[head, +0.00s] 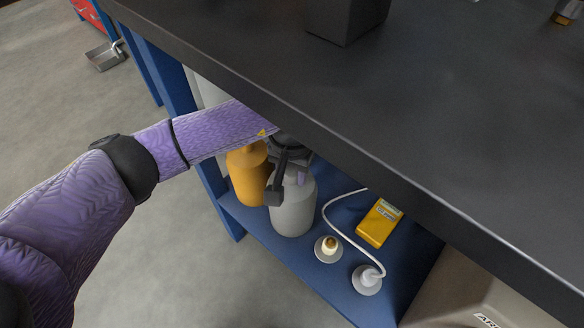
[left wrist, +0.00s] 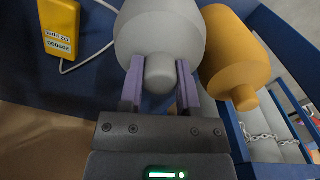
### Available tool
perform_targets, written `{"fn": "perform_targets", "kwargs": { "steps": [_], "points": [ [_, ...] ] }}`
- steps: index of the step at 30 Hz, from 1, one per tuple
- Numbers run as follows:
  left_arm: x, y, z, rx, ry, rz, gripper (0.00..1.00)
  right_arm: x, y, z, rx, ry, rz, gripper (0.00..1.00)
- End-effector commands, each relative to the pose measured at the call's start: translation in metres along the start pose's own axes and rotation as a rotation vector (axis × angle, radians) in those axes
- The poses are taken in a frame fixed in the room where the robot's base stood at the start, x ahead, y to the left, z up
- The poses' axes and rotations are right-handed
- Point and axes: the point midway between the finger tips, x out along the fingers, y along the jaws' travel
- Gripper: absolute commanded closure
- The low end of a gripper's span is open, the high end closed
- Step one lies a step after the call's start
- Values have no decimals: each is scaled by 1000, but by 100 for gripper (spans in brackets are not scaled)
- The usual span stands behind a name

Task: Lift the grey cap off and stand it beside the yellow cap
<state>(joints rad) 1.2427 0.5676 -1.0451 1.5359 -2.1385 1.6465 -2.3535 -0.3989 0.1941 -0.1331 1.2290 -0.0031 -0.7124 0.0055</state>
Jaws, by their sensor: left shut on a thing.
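The grey cap (head: 293,210) is a tall bottle-shaped piece with a narrow knob on top, upright over the blue lower shelf. My left gripper (head: 290,168) reaches in under the dark table top and is shut on the knob. In the left wrist view its purple fingers (left wrist: 160,88) press the knob from both sides, and the grey cap (left wrist: 160,32) fills the space beyond. The yellow cap (head: 247,178), orange-yellow and of similar shape, stands close beside it; it also shows in the left wrist view (left wrist: 235,55). Whatever is under the grey cap is hidden. My right gripper is out of view.
A yellow labelled box (head: 379,222) lies on the blue shelf (head: 318,282), with a white cable curving to a round white-based piece (head: 367,280). A disc with a cream peg (head: 328,249) stands nearer the grey cap. The dark table top (head: 420,110) overhangs the shelf.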

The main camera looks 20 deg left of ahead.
Motion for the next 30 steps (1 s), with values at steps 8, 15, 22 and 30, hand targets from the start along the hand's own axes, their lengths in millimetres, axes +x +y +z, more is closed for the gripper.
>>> {"fn": "perform_targets", "kwargs": {
  "steps": [8, 15, 22, 30],
  "points": [
    [0, 0, 0, 0, 1, 0, 100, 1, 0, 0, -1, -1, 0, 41],
    [6, 0, 0, 0, 0, 0, 100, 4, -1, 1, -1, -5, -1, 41],
    [10, 0, 0, 0, 0, 0, 100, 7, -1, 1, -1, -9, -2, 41],
    [11, 0, 0, 0, 1, 0, 22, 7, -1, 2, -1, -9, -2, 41]
  ]
}}
